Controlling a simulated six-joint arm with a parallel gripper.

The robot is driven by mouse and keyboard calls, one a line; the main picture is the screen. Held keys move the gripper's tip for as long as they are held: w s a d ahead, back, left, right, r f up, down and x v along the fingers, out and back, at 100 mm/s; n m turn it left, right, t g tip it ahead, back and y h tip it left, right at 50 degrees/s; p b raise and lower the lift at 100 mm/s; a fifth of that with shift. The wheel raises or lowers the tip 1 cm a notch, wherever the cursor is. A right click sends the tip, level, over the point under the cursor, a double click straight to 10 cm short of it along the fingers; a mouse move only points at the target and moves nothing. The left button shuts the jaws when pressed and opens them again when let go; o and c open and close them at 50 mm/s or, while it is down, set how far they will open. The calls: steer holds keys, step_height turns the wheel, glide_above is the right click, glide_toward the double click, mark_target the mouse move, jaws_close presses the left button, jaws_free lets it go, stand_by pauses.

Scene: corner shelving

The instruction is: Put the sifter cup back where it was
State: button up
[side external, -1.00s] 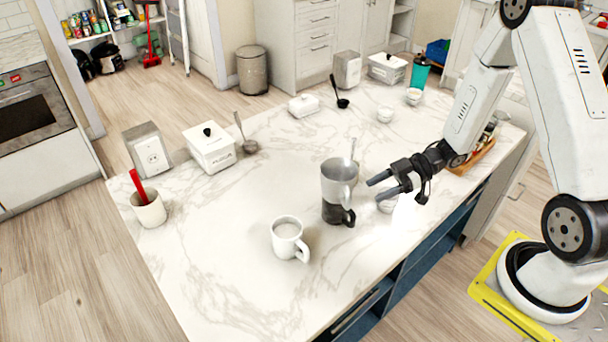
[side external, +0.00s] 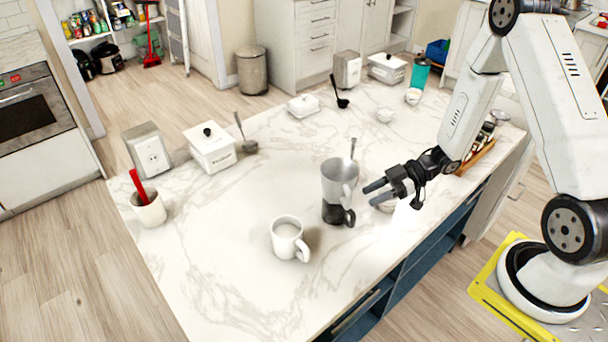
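A grey metal cup (side external: 336,182) with a handle on its right side, which looks like the sifter cup, stands upright in the middle of the marble counter. It appears to sit on or in a dark cup-like lower part (side external: 333,212) that has its own dark handle. A thin metal handle (side external: 352,149) shows above its rim; I cannot tell whether it is inside or behind. My gripper (side external: 370,194) is just right of the cup, its fingers pointing left towards the handle. The two fingers are apart with nothing visible between them. Contact with the cup cannot be seen.
A white mug (side external: 288,238) stands in front left of the cup. A small bowl (side external: 384,206) is partly hidden behind my gripper. A lidded white canister (side external: 210,150) and a white pot with a red handle (side external: 149,210) stand left. The counter's left middle is clear.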

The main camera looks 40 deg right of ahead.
mark_target(351, 206)
steer(key=shift+x, duration=1)
steer(key=shift+x, duration=2.55)
jaws_close()
